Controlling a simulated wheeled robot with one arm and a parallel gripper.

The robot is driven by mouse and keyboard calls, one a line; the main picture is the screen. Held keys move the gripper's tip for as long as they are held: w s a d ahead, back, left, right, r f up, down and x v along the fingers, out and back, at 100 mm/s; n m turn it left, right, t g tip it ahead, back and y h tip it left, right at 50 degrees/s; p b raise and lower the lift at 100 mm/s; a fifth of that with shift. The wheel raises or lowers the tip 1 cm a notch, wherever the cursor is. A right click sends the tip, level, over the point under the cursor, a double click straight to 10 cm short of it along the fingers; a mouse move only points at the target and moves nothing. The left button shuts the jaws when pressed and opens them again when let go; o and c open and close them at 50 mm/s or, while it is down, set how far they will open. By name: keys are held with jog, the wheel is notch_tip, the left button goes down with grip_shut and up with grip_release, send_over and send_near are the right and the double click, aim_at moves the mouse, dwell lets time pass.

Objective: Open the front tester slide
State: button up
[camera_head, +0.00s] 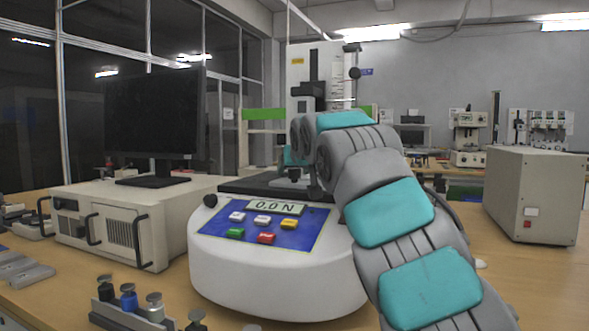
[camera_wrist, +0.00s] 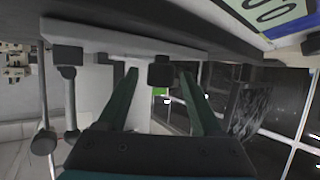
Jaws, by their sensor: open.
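The force tester (camera_head: 275,270) has a white rounded base, a blue button panel and a display reading 0.0 N. Its upright column (camera_head: 300,62) carries a black carriage. My teal and grey arm covers part of the tester, and my gripper is mostly hidden behind it in the head view. In the wrist view my gripper (camera_wrist: 159,74) is open, with two dark green fingers apart. A black block-like knob (camera_wrist: 161,76) on a pale grey bar (camera_wrist: 120,38) shows between the fingertips; no contact is visible. I cannot tell for sure which part is the front slide.
A beige instrument box (camera_head: 120,215) with handles bears a monitor (camera_head: 152,115) at left. Weights in a holder (camera_head: 128,300) stand in front. A grey box (camera_head: 535,190) stands at right. In the wrist view, a round-ended black lever (camera_wrist: 43,142) hangs left of the fingers.

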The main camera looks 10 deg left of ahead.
grip_shut()
dwell(0.4)
dwell(0.9)
